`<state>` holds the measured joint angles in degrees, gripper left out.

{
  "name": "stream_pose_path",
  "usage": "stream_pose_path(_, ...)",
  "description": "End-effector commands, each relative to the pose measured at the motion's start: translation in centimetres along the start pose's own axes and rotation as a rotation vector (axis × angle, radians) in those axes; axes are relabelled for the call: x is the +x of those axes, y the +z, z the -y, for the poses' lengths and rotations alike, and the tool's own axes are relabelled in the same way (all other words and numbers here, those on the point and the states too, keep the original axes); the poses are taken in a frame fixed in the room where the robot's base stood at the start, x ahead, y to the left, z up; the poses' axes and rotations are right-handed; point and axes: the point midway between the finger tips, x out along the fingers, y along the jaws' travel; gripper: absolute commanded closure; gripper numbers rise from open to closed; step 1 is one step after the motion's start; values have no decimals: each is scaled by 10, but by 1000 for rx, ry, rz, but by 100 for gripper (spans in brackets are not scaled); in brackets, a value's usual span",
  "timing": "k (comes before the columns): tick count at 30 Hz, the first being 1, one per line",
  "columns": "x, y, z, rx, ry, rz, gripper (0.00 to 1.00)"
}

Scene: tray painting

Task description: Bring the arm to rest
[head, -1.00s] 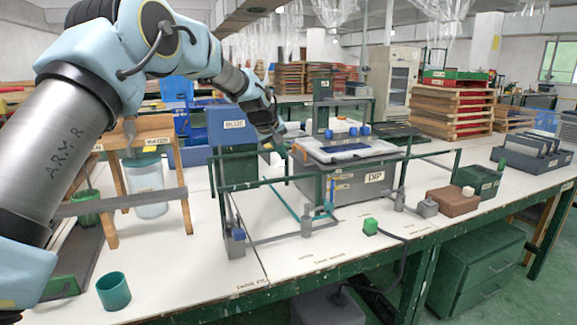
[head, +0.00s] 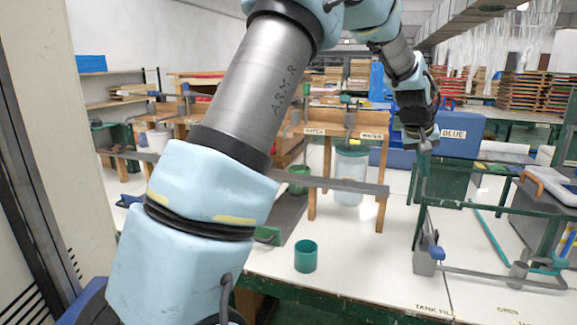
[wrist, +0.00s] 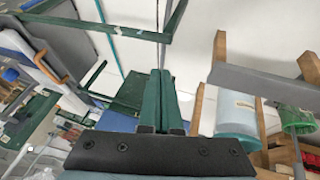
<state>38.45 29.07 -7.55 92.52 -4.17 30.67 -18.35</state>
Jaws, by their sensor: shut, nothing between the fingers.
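My arm reaches up and over from the lower left in the head view, then bends down to the right. My gripper (head: 424,150) points down in front of the blue box labelled BLUE (head: 462,150), above the white bench top (head: 375,262). In the wrist view its two green fingers (wrist: 160,75) lie together, shut, with nothing between them. The bench and frames behind the fingers are apart from them, as far as I can tell.
A wooden stand (head: 383,160) with a water container (head: 349,178) is left of my gripper. A green rail frame (head: 466,203) stands close by on the right. A teal cup (head: 306,256) sits near the front edge, with bare bench to its right.

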Motion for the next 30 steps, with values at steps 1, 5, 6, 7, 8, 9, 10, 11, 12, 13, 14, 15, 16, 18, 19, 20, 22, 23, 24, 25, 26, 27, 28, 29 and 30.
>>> stream_pose_path(1, -11, 8, 39, -19, -39, 6, 100)
stream_pose_path(5, -36, 41, 125, -55, -127, 35, 100)
stream_pose_path(6, -44, 54, 150, -68, -153, 46, 100)
stream_pose_path(7, -50, 65, 168, -77, -171, 55, 100)
stream_pose_path(8, -57, 77, 185, -88, -188, 64, 100)
stream_pose_path(9, -66, 94, 208, -103, -211, 78, 100)
stream_pose_path(10, -73, 108, 223, -116, -227, 89, 100)
stream_pose_path(11, -80, 122, 238, -128, -243, 100, 100)
stream_pose_path(12, -90, 142, 257, -145, -262, 114, 100)
stream_pose_path(13, -96, 158, 270, -157, -275, 126, 100)
stream_pose_path(14, -103, 174, 281, -170, -288, 138, 100)
stream_pose_path(15, -111, 195, 294, -187, -302, 154, 100)
stream_pose_path(16, -117, 210, 303, -198, -312, 164, 100)
stream_pose_path(18, -128, 242, 318, -222, -328, 188, 100)
stream_pose_path(19, -132, 254, 322, -232, -334, 196, 100)
stream_pose_path(20, -136, 265, 326, -240, -338, 204, 100)
stream_pose_path(22, -142, 285, 331, -254, -345, 219, 100)
stream_pose_path(23, -143, 291, 333, -259, -347, 224, 100)
stream_pose_path(24, -145, 298, 334, -265, -349, 229, 100)
stream_pose_path(25, -146, 300, 335, -267, -350, 231, 100)
stream_pose_path(26, -146, 303, 335, -268, -351, 233, 100)
stream_pose_path(27, -146, 303, 335, -268, -351, 233, 100)
stream_pose_path(28, -146, 303, 335, -268, -351, 233, 100)
stream_pose_path(29, -146, 303, 335, -268, -351, 233, 100)
stream_pose_path(30, -146, 303, 335, -268, -351, 233, 100)
